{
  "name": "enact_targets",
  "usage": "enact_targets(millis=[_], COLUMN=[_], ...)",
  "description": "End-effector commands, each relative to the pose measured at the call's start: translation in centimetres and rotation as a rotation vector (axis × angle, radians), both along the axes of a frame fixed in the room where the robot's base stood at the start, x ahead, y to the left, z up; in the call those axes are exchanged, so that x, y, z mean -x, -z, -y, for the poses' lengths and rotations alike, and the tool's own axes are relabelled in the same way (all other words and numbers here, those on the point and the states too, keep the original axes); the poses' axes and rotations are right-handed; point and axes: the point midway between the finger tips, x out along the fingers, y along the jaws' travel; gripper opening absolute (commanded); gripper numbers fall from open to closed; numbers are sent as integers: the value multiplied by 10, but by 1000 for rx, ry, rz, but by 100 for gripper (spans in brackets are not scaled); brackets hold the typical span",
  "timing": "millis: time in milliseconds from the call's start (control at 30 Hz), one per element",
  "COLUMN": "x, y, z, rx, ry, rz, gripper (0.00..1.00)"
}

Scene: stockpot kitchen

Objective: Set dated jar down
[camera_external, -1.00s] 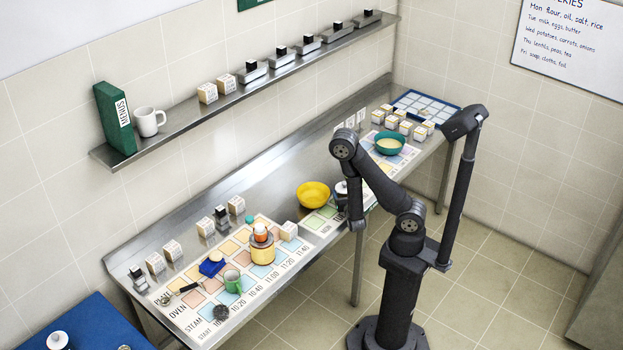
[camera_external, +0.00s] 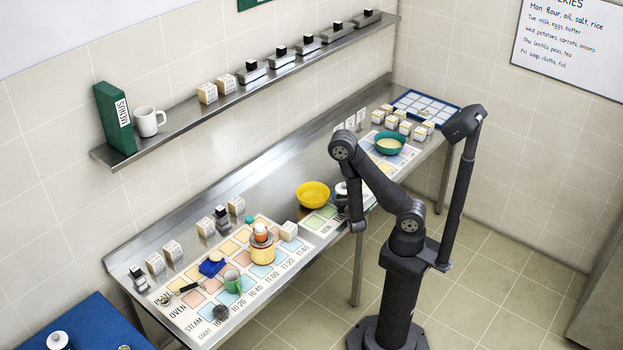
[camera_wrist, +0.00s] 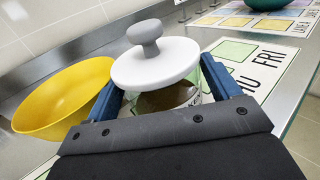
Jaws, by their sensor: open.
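The jar (camera_wrist: 166,97) has a round white lid with a grey knob, brown contents and a printed label partly in view. In the wrist view it is between the two blue fingers of my gripper (camera_wrist: 163,90). The fingers are open around it; the right finger is close to its side. The lower part of the jar is hidden by my gripper body. In the external view the jar (camera_external: 341,188) shows at the front of the counter, partly behind my arm, over or on the printed weekday mat (camera_wrist: 235,50). I cannot see its base.
A yellow bowl (camera_external: 313,194) stands close to the left of the jar. A teal bowl (camera_external: 390,143) and several small labelled boxes are farther right. A timetable board (camera_external: 212,318) with a pot, mug and blocks lies at left. A shelf (camera_external: 240,95) runs above.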

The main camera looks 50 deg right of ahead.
Motion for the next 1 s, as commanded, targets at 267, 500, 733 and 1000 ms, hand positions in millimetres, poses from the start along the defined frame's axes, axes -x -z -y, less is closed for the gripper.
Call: enact_targets(millis=[267,500,733,1000], x=[23,42,59,77], y=[0,0,0,0], z=[-19,-34,-48,-63], rx=[2,3,1,1], ry=[-6,-5,-5,-4], rz=[-2,-1,-1,0], gripper=[82,82,82,82])
